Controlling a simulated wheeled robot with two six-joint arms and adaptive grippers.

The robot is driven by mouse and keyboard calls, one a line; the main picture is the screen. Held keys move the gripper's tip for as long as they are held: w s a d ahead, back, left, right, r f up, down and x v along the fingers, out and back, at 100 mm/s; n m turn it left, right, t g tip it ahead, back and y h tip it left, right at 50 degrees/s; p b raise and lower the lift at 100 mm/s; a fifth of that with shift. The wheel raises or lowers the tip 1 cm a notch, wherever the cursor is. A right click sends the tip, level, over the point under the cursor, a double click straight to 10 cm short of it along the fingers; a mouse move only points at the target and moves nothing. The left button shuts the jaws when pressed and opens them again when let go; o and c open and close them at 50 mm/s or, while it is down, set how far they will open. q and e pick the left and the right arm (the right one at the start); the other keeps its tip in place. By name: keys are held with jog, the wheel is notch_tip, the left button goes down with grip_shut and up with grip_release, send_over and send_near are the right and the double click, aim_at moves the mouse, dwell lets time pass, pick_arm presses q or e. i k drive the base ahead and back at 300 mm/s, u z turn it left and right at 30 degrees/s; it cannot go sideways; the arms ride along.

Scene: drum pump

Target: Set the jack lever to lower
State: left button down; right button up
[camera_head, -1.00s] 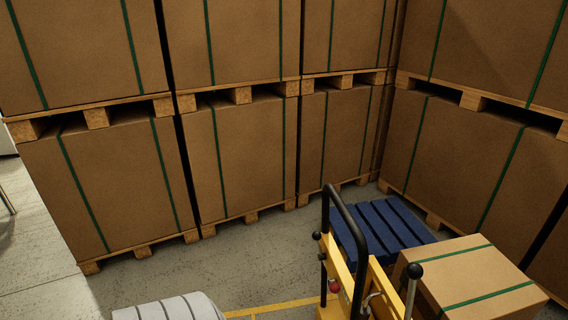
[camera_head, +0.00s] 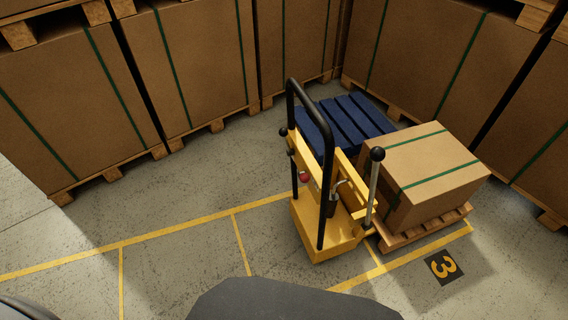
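A yellow jack (camera_head: 318,232) with a black looped handle (camera_head: 290,105) stands on the floor right of centre. A metal lever with a black ball knob (camera_head: 377,155) rises on its right side. A smaller black knob (camera_head: 283,132) sticks out at its left, and a red knob (camera_head: 304,177) shows on its middle. I cannot tell from this view which lever sets lowering or its setting. Neither of my grippers is in view.
A strapped carton (camera_head: 425,170) on a wooden pallet (camera_head: 430,227) stands right of the jack. A blue pallet (camera_head: 352,120) lies behind it. Stacked cartons (camera_head: 75,105) line the back. Yellow floor lines (camera_head: 170,229) cross clear floor at left. A floor marker (camera_head: 443,267) reads 3.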

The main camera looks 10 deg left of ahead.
aim_at(304, 178)
jog(key=i, duration=1)
